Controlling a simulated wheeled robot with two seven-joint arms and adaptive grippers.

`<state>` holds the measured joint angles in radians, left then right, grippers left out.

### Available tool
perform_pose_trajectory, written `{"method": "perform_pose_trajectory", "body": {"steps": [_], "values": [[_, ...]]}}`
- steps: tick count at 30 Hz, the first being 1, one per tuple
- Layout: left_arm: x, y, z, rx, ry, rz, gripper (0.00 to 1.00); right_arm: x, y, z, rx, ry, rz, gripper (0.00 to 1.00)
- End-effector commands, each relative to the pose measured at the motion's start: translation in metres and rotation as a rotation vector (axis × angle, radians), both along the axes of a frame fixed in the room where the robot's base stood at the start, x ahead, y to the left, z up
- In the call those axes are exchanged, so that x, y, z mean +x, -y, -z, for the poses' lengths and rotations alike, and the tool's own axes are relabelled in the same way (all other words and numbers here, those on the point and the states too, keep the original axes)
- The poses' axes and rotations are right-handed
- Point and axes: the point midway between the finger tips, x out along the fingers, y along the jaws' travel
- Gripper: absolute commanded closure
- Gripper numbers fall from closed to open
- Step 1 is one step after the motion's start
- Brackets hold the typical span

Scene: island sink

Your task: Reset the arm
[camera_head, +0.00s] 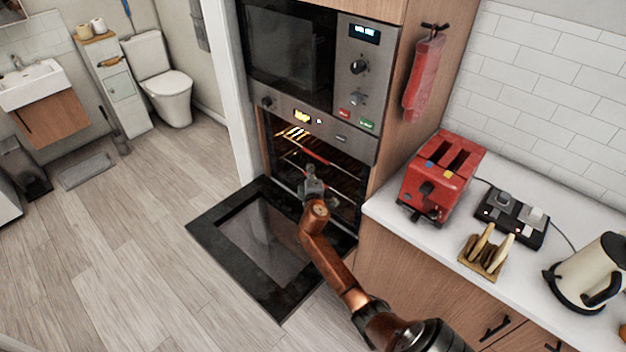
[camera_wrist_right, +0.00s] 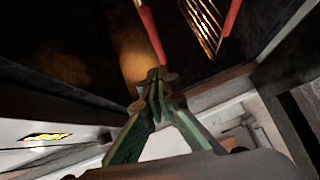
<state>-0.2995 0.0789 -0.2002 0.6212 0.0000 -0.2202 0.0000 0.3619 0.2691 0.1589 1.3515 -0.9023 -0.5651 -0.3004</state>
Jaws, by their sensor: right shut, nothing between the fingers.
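My right arm reaches from the bottom right of the head view to the oven. My right gripper (camera_head: 312,182) is at the front of the open oven cavity, above the lowered oven door (camera_head: 222,222). In the wrist view the right gripper's fingertips (camera_wrist_right: 156,84) are closed together with nothing between them. Oven racks with red front edges show inside the cavity; one rack (camera_wrist_right: 203,25) is near the fingers in the wrist view, apart from them as far as I can tell. My left gripper is not in view.
To the right, a counter (camera_head: 388,208) holds a red toaster (camera_head: 437,180), a black switch box (camera_head: 512,217), a toast rack (camera_head: 486,252) and a kettle (camera_head: 592,272). A red cloth (camera_head: 424,78) hangs on the cabinet side. The floor (camera_head: 120,240) at left is open.

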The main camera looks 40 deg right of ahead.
Motion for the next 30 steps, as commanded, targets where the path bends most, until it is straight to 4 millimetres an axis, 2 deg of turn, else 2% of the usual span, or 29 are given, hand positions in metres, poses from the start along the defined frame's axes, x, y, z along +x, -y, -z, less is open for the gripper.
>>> {"method": "perform_pose_trajectory", "body": {"steps": [3, 9, 15, 23, 26, 29, 30], "values": [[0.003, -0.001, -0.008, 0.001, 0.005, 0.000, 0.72, -0.023, -0.017, -0.005, 0.002, 0.001, -0.002, 1.00], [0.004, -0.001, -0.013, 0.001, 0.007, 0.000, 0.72, -0.049, -0.037, -0.008, 0.002, 0.000, -0.003, 1.00], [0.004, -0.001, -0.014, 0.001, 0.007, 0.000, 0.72, -0.061, -0.044, -0.009, 0.001, 0.000, -0.002, 1.00], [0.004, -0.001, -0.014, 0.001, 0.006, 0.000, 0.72, -0.066, -0.044, -0.006, 0.015, -0.002, 0.004, 1.00], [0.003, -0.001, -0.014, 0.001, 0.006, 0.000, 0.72, -0.090, -0.041, 0.012, 0.090, -0.012, 0.036, 1.00], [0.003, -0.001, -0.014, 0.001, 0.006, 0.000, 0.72, -0.136, -0.040, 0.044, 0.235, -0.035, 0.097, 1.00], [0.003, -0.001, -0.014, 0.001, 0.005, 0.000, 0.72, -0.159, -0.042, 0.059, 0.307, -0.049, 0.126, 1.00]]}}
